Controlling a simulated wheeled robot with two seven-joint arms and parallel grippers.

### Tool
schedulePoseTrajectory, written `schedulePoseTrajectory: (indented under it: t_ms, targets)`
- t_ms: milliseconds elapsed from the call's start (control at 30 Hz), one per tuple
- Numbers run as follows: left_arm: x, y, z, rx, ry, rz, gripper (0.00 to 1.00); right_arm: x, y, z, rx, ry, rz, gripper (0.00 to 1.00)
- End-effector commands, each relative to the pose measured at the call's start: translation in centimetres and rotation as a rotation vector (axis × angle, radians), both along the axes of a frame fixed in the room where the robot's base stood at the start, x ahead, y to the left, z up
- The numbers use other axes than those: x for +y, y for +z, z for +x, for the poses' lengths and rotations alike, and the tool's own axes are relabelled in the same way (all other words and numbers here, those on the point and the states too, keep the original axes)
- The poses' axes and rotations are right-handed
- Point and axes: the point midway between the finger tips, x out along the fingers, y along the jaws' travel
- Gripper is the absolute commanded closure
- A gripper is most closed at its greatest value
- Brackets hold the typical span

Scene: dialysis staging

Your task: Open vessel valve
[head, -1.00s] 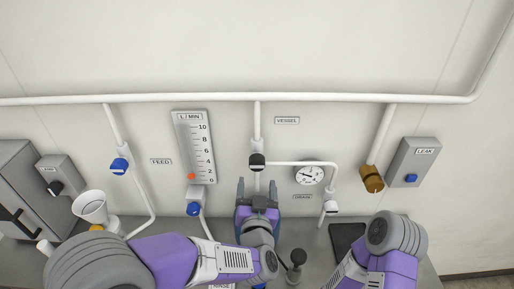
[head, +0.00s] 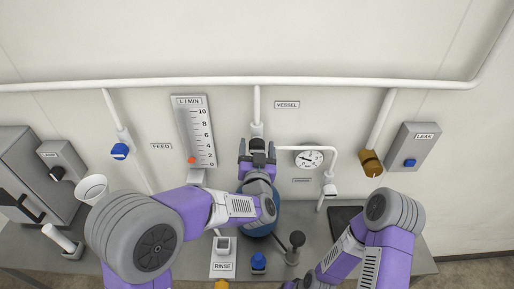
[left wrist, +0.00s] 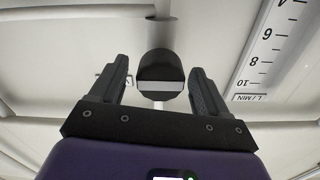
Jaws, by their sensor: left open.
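The vessel valve has a black knob (head: 257,143) on the white vertical pipe, left of the VESSEL label (head: 287,105). My left gripper (head: 257,150) is at this knob, with one finger on each side. In the left wrist view the black knob (left wrist: 160,72), with a light band, lies between the two open fingers of the gripper (left wrist: 158,82). A gap shows on both sides, so the fingers look apart from it. Part of a blue vessel (head: 262,218) shows behind my left arm. My right arm is at the lower right; its gripper is out of sight.
A flow gauge (head: 194,131) and a blue feed knob (head: 120,151) are on the left. A round dial (head: 308,159), a drain valve (head: 330,190), a brown fitting (head: 370,163) and a LEAK box (head: 413,147) are on the right. A black-knobbed post (head: 297,239) stands on the bench.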

Motion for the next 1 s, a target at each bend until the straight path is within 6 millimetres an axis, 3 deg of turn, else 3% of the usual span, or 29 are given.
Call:
schedulePoseTrajectory:
  t_ms: [33, 300, 400, 667, 1000]
  targets:
    - [0.0, 0.0, 0.0, 0.000, 0.000, 0.000, 0.26, 0.0, 0.0, 0.0, 0.000, 0.000, 0.000, 0.24]
    - [0.0, 0.0, 0.0, 0.000, 0.000, 0.000, 0.67, 0.0, 0.0, 0.0, 0.000, 0.000, 0.000, 0.24]
    - [0.0, 0.0, 0.0, 0.000, 0.000, 0.000, 0.78, 0.0, 0.0, 0.0, 0.000, 0.000, 0.000, 0.24]
    - [0.0, -0.1, 0.0, -0.001, 0.001, -0.035, 0.78, 0.0, -0.7, 0.0, 0.000, 0.000, 0.000, 0.24]
    - [0.1, -0.4, 0.0, -0.003, 0.000, -0.248, 0.78, 0.0, -4.1, 0.0, 0.000, 0.000, 0.000, 0.24]
